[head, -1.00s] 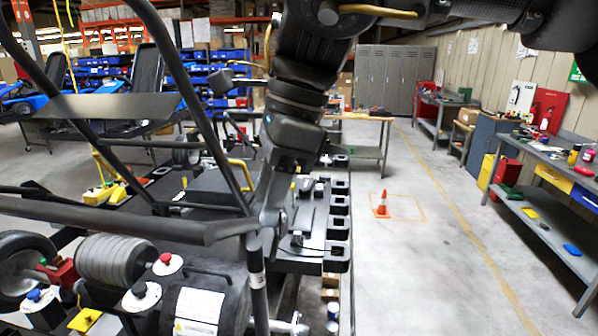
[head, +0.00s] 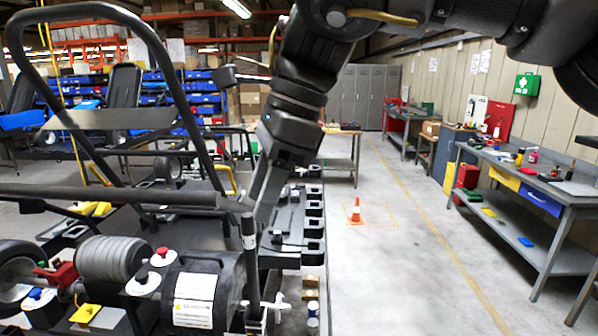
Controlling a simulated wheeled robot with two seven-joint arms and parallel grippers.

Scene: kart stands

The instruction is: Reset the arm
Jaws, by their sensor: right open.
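My right arm comes in from the top right and hangs down over the kart frame. Its gripper (head: 262,208) points down beside the black tubular kart frame (head: 130,197) and the black slotted tray (head: 290,258). The jaws are open with nothing seen between them, though the fingertips are dark and partly lost against the frame. I cannot tell whether they touch the frame. My left gripper is not in view.
A kart engine with a white label (head: 194,300) and a ribbed grey cylinder (head: 113,258) sit low on the left. An orange cone (head: 355,211) stands on clear floor to the right. A grey workbench (head: 540,190) with tools lines the right wall. Grey lockers (head: 357,97) stand behind.

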